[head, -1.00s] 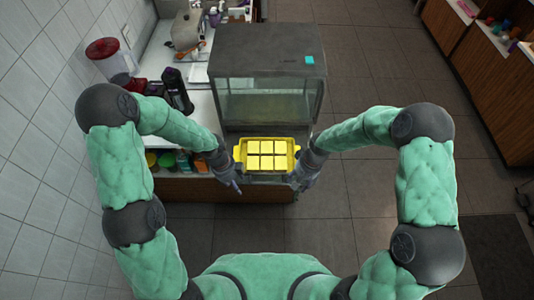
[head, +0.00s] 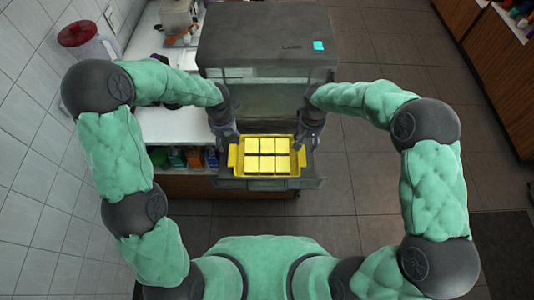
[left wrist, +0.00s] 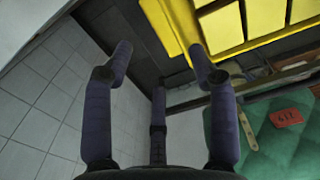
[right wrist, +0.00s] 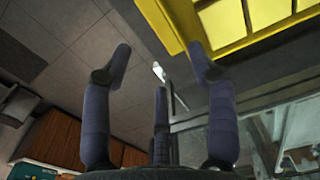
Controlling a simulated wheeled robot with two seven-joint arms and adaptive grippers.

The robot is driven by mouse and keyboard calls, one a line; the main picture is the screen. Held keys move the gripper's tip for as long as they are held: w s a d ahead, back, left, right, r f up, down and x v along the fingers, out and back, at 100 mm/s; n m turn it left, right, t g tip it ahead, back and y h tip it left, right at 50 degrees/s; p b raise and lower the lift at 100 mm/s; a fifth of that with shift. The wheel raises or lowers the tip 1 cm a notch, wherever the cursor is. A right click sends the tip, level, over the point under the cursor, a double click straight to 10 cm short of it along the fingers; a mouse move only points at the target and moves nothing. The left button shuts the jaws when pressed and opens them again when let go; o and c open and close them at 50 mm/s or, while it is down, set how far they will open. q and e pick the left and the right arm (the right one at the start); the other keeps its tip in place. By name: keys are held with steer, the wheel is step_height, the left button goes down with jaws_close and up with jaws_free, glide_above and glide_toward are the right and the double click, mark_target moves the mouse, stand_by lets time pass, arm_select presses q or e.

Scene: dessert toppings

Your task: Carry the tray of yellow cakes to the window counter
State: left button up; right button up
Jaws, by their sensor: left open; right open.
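The yellow tray (head: 235,158) holds several square yellow cakes (head: 267,155) in rows. It sits level on the dark front ledge (head: 267,184) of the glass case. My left gripper (head: 231,146) is at the tray's left end, and my right gripper (head: 305,142) is at its right end. Both are open and empty. In the left wrist view the tray's edge (left wrist: 180,40) lies beside one fingertip of the left gripper (left wrist: 160,62). In the right wrist view the tray's rim (right wrist: 172,25) lies beside one fingertip of the right gripper (right wrist: 160,62). I cannot tell whether either touches.
The grey glass-fronted case (head: 265,45) stands directly behind the tray. A white counter (head: 175,125) with a red-lidded jug (head: 77,35) runs along the left wall. Colourful containers (head: 190,157) sit on a shelf below it. Open tiled floor (head: 365,200) lies to the right, with wooden cabinets (head: 500,75) beyond.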

mark_target(230, 155)
arm_select(q)
steer(key=shift+s+f, duration=0.15)
steer(key=shift+f, duration=0.2)
arm_select(e)
steer(key=shift+f, duration=0.35)
arm_select(q)
step_height(230, 155, down, 10)
steer(key=shift+f, duration=0.1)
arm_select(e)
step_height(230, 155, down, 10)
steer(key=shift+s+f, duration=0.1)
arm_select(q)
jaws_close()
arm_select(e)
jaws_close()
